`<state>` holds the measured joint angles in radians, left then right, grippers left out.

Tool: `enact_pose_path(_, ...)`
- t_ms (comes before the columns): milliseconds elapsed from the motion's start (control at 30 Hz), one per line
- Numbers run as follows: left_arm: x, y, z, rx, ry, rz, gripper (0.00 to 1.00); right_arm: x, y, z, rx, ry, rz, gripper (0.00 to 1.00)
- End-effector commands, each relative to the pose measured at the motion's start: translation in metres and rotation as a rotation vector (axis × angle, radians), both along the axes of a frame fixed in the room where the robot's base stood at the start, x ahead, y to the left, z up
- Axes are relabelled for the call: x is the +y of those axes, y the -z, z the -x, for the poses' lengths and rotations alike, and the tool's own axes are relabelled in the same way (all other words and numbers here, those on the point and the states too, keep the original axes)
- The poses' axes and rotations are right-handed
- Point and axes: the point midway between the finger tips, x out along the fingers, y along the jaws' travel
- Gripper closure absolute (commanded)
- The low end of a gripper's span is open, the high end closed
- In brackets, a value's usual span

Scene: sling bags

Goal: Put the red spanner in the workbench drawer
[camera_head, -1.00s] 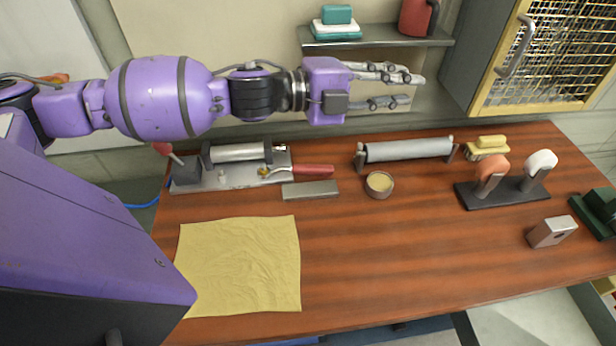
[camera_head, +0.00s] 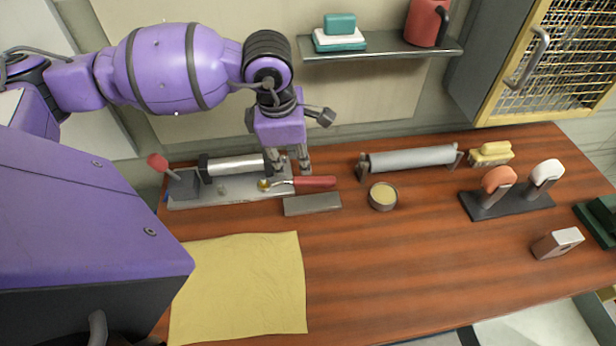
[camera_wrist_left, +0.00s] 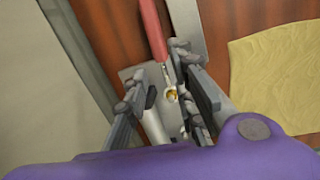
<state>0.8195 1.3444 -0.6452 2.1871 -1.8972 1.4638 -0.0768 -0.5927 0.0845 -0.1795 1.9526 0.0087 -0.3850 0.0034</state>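The red spanner, a tool with a red handle (camera_head: 315,182) and a metal shank ending in a brass-coloured tip, lies at the back left of the wooden workbench (camera_head: 430,260). Its shank lies over a grey metal base plate. My left gripper (camera_head: 289,168) points down just behind the shank, with its fingers apart. In the left wrist view the red handle (camera_wrist_left: 153,28) runs away at the top, and the metal end shows between the open fingers (camera_wrist_left: 158,75). I see no contact with the spanner. The workbench drawer cannot be made out. My right gripper is not in view.
The base plate carries a metal roller and a red-knobbed lever (camera_head: 158,163). A grey bar (camera_head: 312,204), a round tin (camera_head: 383,196) and a long roller (camera_head: 410,158) lie nearby. A yellow cloth (camera_head: 240,290) covers the front left. A shelf (camera_head: 380,48) hangs above.

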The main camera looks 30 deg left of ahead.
Motion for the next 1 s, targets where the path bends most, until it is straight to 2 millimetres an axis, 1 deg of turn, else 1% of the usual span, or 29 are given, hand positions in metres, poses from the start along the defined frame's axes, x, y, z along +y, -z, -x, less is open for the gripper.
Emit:
enact_pose_path(267, 0.001, 0.029, -0.005, 0.0, -0.002, -0.006, 0.76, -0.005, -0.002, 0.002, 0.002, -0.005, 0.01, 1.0)
enact_pose_path(433, 0.003, 0.052, -0.01, -0.001, -0.002, -0.005, 0.76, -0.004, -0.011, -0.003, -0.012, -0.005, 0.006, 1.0)
enact_pose_path(500, 0.002, 0.063, -0.012, -0.003, -0.002, -0.004, 0.76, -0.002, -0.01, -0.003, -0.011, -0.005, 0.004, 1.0)
enact_pose_path(600, 0.003, 0.073, -0.013, -0.001, -0.001, -0.005, 0.76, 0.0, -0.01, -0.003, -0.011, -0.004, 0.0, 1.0)
enact_pose_path(700, 0.002, 0.076, -0.014, -0.002, 0.0, -0.006, 0.76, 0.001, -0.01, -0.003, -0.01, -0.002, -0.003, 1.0)
enact_pose_path(867, 0.002, 0.076, -0.014, -0.002, 0.0, -0.006, 0.76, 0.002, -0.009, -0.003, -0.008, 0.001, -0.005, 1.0)
enact_pose_path(1000, 0.002, 0.076, -0.014, -0.002, -0.001, -0.005, 0.94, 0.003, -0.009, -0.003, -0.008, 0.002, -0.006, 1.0)
